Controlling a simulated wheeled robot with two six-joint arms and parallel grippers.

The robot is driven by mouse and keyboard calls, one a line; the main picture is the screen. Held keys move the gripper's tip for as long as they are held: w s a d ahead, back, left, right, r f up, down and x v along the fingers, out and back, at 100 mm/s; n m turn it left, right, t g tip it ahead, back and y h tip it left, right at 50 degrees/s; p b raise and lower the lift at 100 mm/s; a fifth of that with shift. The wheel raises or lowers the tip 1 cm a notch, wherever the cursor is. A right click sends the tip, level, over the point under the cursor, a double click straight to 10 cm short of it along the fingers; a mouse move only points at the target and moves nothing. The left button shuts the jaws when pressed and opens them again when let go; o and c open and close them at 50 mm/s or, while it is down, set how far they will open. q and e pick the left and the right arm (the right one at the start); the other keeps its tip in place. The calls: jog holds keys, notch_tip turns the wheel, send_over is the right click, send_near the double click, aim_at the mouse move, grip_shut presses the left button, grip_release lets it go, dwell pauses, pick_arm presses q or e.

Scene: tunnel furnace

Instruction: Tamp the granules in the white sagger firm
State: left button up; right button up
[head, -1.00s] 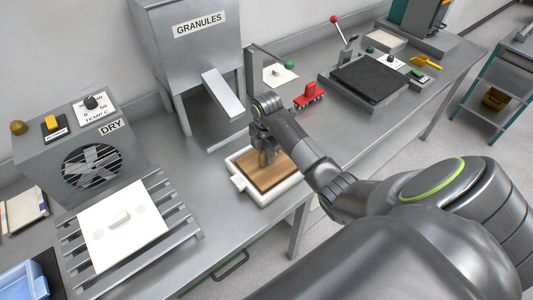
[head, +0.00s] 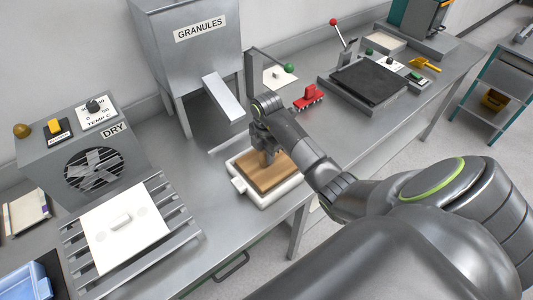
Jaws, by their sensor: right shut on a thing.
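The white sagger (head: 263,201) stands on the metal bench near its front edge, below the granule hopper's chute. A flat wooden tamper board (head: 283,168) lies level in its mouth and covers most of the inside, so the granules are hidden. My right gripper (head: 268,155) is over the board, shut on the tamper's upright handle, which it largely hides. My left gripper is not in view.
The granules hopper (head: 199,50) with its sloping chute (head: 223,97) stands behind the sagger. The dryer (head: 84,148) and a slatted rack (head: 185,222) with a white lid (head: 122,240) are at left. A red block (head: 309,97) and a black press plate (head: 370,83) are at right.

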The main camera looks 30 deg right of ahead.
jog(key=shift+r, duration=0.1)
notch_tip(320, 180, up, 7)
jog(key=p, duration=0.6)
dwell(0.5)
